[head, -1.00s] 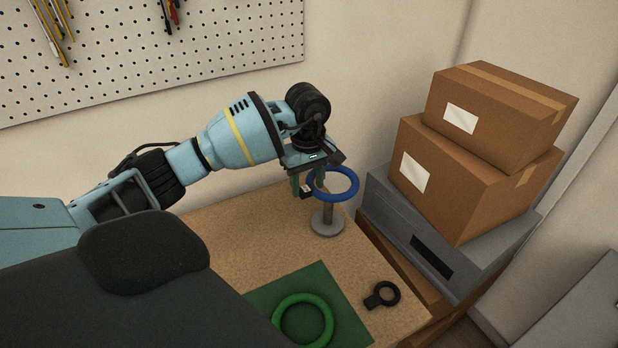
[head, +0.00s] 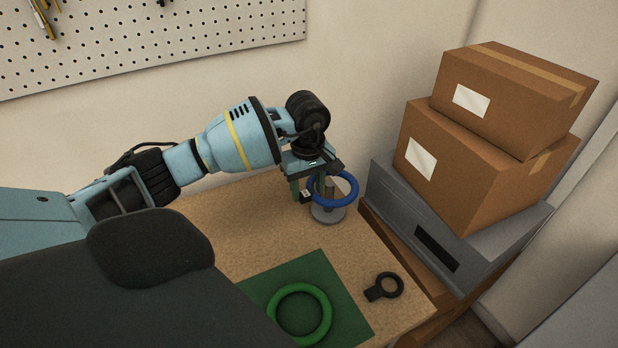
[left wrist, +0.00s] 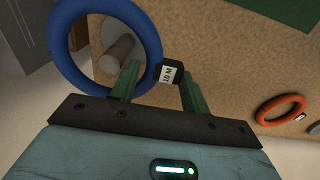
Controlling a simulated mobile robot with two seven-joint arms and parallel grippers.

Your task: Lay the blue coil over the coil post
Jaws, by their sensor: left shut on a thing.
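The blue coil (head: 355,190) is a ring with a small black tag block, labelled in white, in the left wrist view (left wrist: 170,74). My left gripper (head: 307,194) is shut on this tag block, and the coil hangs out to its right. The grey coil post (head: 328,216) stands upright on a round base near the back right of the table. The post's top shows through the coil's opening in both views; in the left wrist view it (left wrist: 117,53) lies inside the ring. The coil is above the base, not resting on it. My right gripper is not in view.
A green coil (head: 327,318) lies on a green mat (head: 345,290) at the front. A black ring with a stub (head: 386,287) lies to its right. An orange coil (left wrist: 262,112) shows in the left wrist view. Cardboard boxes (head: 465,180) on a grey case (head: 465,240) stand right of the table.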

